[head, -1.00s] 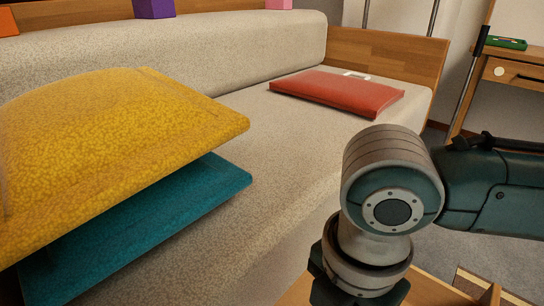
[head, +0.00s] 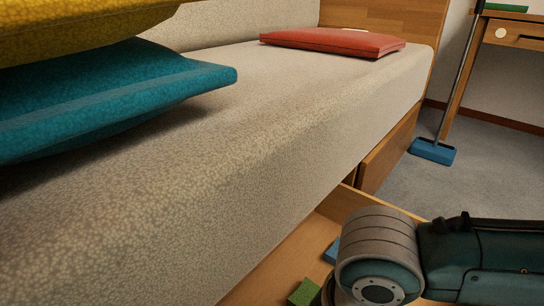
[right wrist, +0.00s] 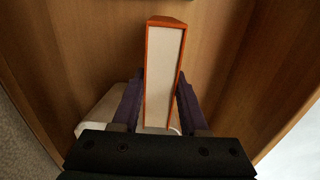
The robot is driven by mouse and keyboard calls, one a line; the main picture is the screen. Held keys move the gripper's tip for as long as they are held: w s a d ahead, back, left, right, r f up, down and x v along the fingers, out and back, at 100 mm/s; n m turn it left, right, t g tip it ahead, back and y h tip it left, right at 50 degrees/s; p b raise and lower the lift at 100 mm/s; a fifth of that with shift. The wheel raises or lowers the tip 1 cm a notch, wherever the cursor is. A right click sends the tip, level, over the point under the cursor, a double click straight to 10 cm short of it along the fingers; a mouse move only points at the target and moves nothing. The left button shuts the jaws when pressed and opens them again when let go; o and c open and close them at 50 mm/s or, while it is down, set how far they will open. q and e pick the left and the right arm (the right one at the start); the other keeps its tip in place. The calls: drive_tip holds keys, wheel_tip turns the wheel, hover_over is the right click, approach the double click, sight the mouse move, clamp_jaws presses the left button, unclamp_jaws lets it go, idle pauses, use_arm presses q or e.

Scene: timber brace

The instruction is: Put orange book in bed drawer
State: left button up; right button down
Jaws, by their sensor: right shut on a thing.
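The orange book (right wrist: 164,75) stands on edge between the fingers of my right gripper (right wrist: 160,100) in the right wrist view, its pale page edge facing the camera. The gripper is shut on it. Wooden drawer walls and floor surround it there. In the head view the open bed drawer (head: 290,262) juts out below the bed at the bottom. My right arm (head: 380,262) reaches down over it. The book and right fingers are out of sight in the head view. My left gripper is not in view.
A green block (head: 304,292) and a blue thing (head: 332,252) lie in the drawer. A white thing (right wrist: 100,112) lies under the book. A second drawer front (head: 388,150) is farther along the bed. Teal (head: 120,95) and red (head: 335,42) cushions lie on the bed.

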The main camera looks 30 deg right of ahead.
wheel_tip(320, 180, down, 5)
drive_tip(key=b, duration=0.3)
drive_tip(key=shift+r+b, duration=0.1)
drive_tip(key=shift+b, duration=0.25)
drive_tip(key=shift+r, duration=0.15)
drive_tip(key=shift+c, duration=2.2)
unclamp_jaws()
